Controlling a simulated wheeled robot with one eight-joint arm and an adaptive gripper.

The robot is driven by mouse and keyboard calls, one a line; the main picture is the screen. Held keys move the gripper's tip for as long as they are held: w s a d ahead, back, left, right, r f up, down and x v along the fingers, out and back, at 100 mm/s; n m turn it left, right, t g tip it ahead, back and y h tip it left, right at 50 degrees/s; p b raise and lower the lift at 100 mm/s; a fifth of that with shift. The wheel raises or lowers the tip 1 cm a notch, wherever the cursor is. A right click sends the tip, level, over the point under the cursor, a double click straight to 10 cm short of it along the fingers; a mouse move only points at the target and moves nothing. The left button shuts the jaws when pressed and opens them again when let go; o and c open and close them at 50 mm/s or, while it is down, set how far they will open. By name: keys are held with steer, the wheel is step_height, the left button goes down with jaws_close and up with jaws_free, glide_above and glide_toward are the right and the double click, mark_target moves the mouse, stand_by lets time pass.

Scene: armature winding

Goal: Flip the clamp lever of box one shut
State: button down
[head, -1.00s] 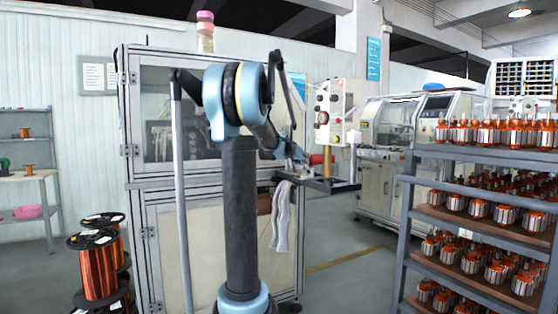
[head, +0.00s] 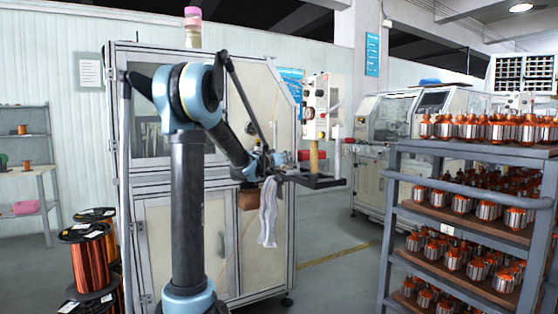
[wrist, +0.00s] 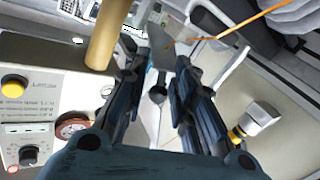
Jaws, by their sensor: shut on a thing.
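My gripper (head: 262,165) is in front of the winding machine's right side, low and small in the head view. In the wrist view my gripper (wrist: 157,72) has its two dark fingers on either side of a small black round knob (wrist: 157,95), which I take for the clamp lever's end. The fingers are closed in on it, though the contact itself is hard to see. A grey flat plate (wrist: 160,45) lies just beyond the fingertips. The clamp's box is not clear, and I cannot tell which box is box one.
A tan post (head: 313,157) stands on a dark tray (head: 318,181); it shows close to the left finger in the wrist view (wrist: 102,38). A control panel (wrist: 35,100) is left of the gripper. A white cloth (head: 268,210) hangs below. The rack (head: 450,195) of armatures stands right.

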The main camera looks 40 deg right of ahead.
steer(key=shift+w+a+r, duration=0.1)
steer(key=shift+w, duration=0.35)
steer(key=c, duration=1.7)
jaws_free()
steer(key=shift+o, duration=1.1)
steer(key=shift+w, duration=0.15)
steer(key=shift+f, duration=0.2)
steer(key=shift+s, duration=0.3)
steer(key=v, duration=1.2)
